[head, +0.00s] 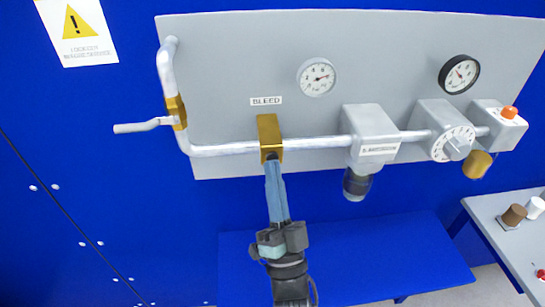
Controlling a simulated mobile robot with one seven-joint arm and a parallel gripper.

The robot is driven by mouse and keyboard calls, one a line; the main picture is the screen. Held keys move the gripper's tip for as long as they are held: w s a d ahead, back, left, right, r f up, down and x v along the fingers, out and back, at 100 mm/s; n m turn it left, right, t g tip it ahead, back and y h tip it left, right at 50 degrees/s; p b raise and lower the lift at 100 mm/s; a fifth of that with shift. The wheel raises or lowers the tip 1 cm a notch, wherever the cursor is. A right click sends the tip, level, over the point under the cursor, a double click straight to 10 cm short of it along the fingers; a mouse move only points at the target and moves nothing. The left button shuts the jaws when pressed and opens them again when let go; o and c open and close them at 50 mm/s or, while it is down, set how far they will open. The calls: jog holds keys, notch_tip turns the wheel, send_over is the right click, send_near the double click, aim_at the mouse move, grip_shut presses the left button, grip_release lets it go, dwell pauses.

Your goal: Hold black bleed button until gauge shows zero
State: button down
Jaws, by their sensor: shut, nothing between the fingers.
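The brass bleed block (268,130) sits on the silver pipe below the "BLEED" label (266,101). My gripper (272,160) is shut and empty, with its fingertips at the underside of the brass block. The black button is not visible; the fingertips cover that spot, and I cannot tell whether they press it. A white-rimmed gauge (316,77) is on the panel up and right of the block. Its needle points to the right, away from the low end of the scale, but the numbers are too small to read surely. A black-rimmed gauge (459,73) is farther right.
A lever valve (145,126) sticks out at the left. A grey filter unit (370,130), a regulator with a dial (452,142) and a box with an orange knob (510,112) stand along the pipe. A blue bench (400,260) and a grey table (505,238) are below.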

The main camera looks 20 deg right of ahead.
jog(key=shift+w+d+b, duration=0.15)
jog(key=shift+w+b, duration=0.3)
dwell(0.4)
dwell(4.3)
jog(key=shift+s+a+p, duration=0.25)
jog(key=shift+s+p, duration=0.05)
jog(key=shift+s, duration=0.55)
jog(key=s+p, duration=0.1)
jog(key=s, duration=0.1)
jog(key=s+a, duration=0.1)
jog(key=s, duration=0.1)
jog(key=shift+s+a+p, duration=0.15)
jog(key=shift+s+p, duration=0.2)
jog(key=shift+s, duration=0.05)
